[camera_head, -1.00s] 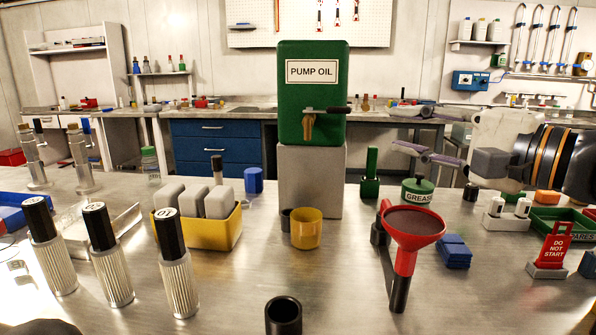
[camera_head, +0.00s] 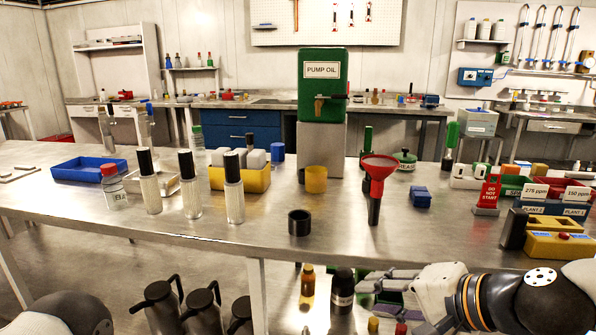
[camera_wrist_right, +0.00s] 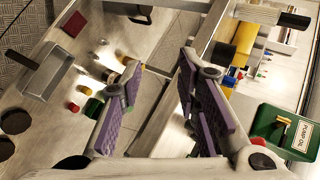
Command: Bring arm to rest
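My right gripper (camera_head: 374,292) is low at the bottom right of the head view, in front of the bench's near edge and below its top. Its fingers point left. In the right wrist view the two purple-padded fingers (camera_wrist_right: 160,80) stand apart with nothing between them, so it is open and empty. Of my left arm, only a dark rounded link (camera_head: 62,314) shows at the bottom left of the head view. My left gripper is out of view.
The steel bench (camera_head: 240,232) carries a green pump oil tank (camera_head: 324,98), a red funnel (camera_head: 377,172), a black cup (camera_head: 299,222) and several filter cylinders (camera_head: 234,195). Below it stand dark oil cans (camera_head: 163,305) and bottles (camera_head: 343,290), close to my right gripper.

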